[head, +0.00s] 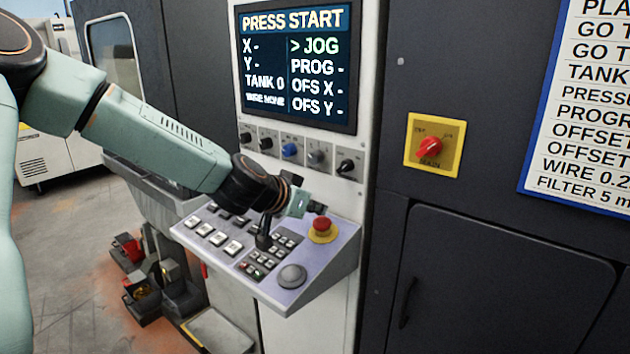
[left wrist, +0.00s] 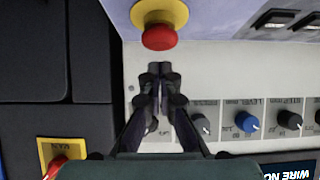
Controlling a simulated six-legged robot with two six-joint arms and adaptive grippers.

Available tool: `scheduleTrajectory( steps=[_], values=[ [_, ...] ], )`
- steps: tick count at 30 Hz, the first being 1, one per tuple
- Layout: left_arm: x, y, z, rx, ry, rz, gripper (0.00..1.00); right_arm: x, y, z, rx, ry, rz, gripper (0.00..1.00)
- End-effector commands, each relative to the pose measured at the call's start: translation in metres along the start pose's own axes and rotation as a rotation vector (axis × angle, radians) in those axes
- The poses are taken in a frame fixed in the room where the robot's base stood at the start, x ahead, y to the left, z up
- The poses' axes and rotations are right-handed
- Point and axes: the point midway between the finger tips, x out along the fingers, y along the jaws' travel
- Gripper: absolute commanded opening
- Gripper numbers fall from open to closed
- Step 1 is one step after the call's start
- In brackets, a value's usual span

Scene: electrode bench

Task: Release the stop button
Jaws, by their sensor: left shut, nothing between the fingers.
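The stop button is a red mushroom head (head: 322,224) on a yellow round base (head: 321,236), at the upper right of the sloping control panel (head: 345,245). In the left wrist view the red head (left wrist: 159,37) is at the top, with its yellow base (left wrist: 160,12) above it. My left gripper (head: 318,207) is just behind the button in the head view, partly hidden by its own wrist. In the left wrist view its dark fingers (left wrist: 160,70) are together and empty, pointing at the button with a small gap in the picture. My right gripper is not in view.
A screen (head: 296,65) reads PRESS START above a row of knobs, including a blue knob (head: 290,150). Panel keys (head: 215,236) and a grey round knob (head: 292,276) lie near the button. A red main switch (head: 429,147) on a yellow plate is to the right.

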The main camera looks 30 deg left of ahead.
Motion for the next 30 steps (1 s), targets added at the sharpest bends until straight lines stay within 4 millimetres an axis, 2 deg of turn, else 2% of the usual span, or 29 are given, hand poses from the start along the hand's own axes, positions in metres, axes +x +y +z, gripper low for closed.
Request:
scheduleTrajectory(
  steps=[3, 15, 21, 30],
  values=[
    [-0.009, 0.0, -0.014, -0.001, 0.008, -0.001, 0.0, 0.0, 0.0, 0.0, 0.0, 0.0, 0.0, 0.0],
    [-0.032, -0.001, -0.047, 0.002, 0.014, -0.007, 0.0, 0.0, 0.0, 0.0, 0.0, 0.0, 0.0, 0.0],
    [-0.038, -0.001, -0.056, 0.002, 0.015, -0.007, 0.0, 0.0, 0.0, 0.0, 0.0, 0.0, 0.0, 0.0],
    [-0.04, -0.001, -0.058, 0.002, 0.014, -0.007, 0.0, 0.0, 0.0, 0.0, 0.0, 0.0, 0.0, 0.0]
  ],
)
